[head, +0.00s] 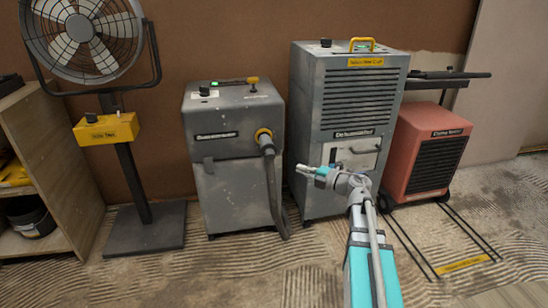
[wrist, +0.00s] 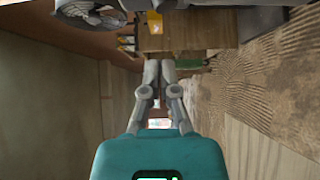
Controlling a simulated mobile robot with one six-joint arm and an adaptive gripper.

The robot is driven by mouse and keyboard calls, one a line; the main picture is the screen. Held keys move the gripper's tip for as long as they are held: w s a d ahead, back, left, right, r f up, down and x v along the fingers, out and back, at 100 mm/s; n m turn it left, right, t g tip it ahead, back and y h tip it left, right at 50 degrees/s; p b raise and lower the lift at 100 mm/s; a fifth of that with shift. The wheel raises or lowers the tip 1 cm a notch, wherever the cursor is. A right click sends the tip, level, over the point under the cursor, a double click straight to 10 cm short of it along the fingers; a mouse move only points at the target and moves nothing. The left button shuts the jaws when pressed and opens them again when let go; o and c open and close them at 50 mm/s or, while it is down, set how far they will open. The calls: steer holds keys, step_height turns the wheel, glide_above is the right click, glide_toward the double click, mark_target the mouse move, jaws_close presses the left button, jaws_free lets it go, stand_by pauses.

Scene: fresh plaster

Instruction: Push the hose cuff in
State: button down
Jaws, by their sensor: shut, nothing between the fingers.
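The hose cuff (head: 266,142) is a dark grey piece at a yellow ring on the front of the grey machine (head: 237,195), near its upper right corner. The grey hose (head: 273,190) hangs from it down to the floor. I cannot tell how deep the cuff sits in the ring. My gripper (head: 301,168) points left in the head view, right of the hose and apart from it in the picture, in front of the tall dehumidifier. Its fingers (wrist: 159,68) are shut and empty in the wrist view. I cannot make out the cuff in the wrist view.
The tall grey dehumidifier (head: 340,190) stands behind my gripper, with a red heater (head: 425,150) to its right. A fan on a stand (head: 128,170) and a wooden shelf (head: 45,150) are at the left. Ridged floor in front is mostly clear.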

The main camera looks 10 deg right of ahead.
mark_target(271, 147)
steer(key=x, duration=0.4)
steer(key=w+d+x, duration=0.1)
steer(key=x, duration=0.7)
steer(key=shift+w+d, duration=0.2)
steer(key=shift+d, duration=0.05)
steer(key=shift+w, duration=0.65)
steer(key=shift+w, duration=2.35)
